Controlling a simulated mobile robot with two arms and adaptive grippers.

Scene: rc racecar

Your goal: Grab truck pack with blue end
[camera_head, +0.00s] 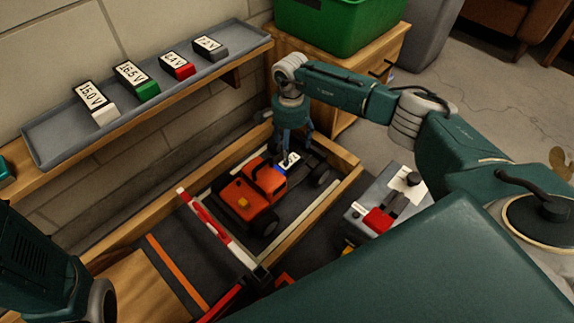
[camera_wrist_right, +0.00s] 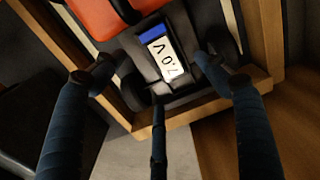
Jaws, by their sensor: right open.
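The orange truck (camera_head: 250,195) stands in a wood-framed bay. The pack with the blue end (camera_head: 289,162) lies in the truck's dark rear bed; the blue end faces the orange body. In the right wrist view the pack (camera_wrist_right: 161,55) shows a white label reading about 7.0 V and its blue end (camera_wrist_right: 153,33). My right gripper (camera_head: 289,142) is open above the rear bed. In the right wrist view its fingers (camera_wrist_right: 153,80) are spread around the pack, with a gap on both sides. Only part of my left arm shows at lower left; its gripper is out of view.
A grey tray (camera_head: 60,141) on the wall shelf holds several labelled packs, with white, green, red and grey ends. A red and white bar (camera_head: 216,230) crosses the bay's front. A grey device (camera_head: 370,213) with a red part stands right of the bay. A green bin (camera_head: 330,25) stands behind.

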